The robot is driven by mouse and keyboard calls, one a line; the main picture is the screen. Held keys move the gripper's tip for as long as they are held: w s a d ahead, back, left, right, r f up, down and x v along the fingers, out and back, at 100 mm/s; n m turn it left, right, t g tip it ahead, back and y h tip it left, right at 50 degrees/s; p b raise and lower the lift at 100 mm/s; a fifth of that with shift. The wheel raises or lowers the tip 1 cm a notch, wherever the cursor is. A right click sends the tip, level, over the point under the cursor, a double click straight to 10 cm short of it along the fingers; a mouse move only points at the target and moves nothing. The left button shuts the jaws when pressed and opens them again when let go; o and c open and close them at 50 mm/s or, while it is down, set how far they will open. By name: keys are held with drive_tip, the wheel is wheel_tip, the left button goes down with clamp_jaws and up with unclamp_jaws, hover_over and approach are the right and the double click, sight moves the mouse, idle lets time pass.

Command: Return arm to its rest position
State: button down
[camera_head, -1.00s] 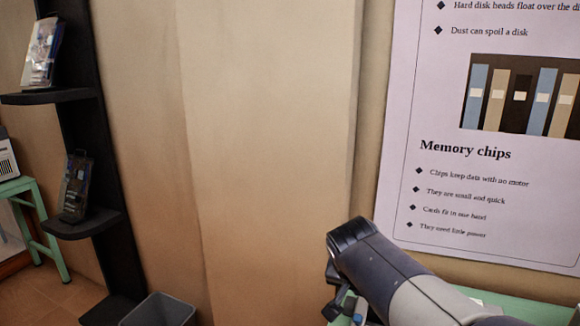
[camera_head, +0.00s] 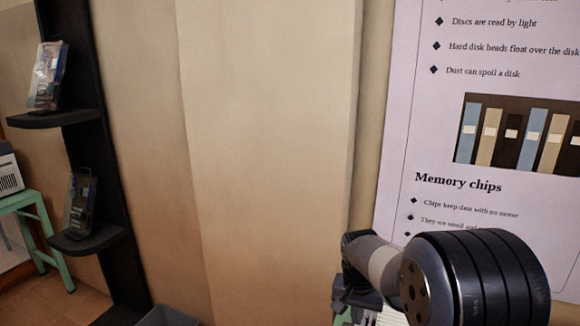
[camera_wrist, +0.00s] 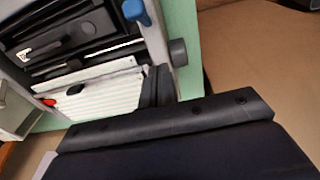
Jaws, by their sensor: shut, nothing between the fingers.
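My arm reaches in from the lower right of the head view, its dark rounded joint and grey link in front of the poster. My gripper (camera_wrist: 157,84) shows in the wrist view as dark narrow fingers close together, shut and empty, beyond a broad dark part of my arm. In the head view it is mostly hidden behind my arm. The fingers appear over or beside an open equipment case (camera_wrist: 95,88) with a white ribbed panel; I cannot tell whether they touch it.
The case stands on a green table (camera_wrist: 186,50). In the head view, a black shelf unit (camera_head: 85,150) with packaged parts (camera_head: 48,75) stands at left. A poster (camera_head: 400,110) hangs on the wall at right. The wall (camera_head: 270,160) between them is clear.

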drive_tip(key=shift+w+d+f+g+y+p, duration=0.45)
drive_tip(key=shift+f+g+y+p, duration=0.35)
drive_tip(key=shift+p, duration=1.2)
drive_tip(key=shift+w+d+f+g+p, duration=0.1)
drive_tip(key=shift+w+f+g+p, duration=0.15)
drive_tip(key=shift+g+p, duration=0.35)
drive_tip(key=shift+w+f, duration=0.2)
drive_tip(key=shift+f, duration=0.05)
drive_tip(key=shift+w+d, duration=0.15)
drive_tip(key=shift+w, duration=0.05)
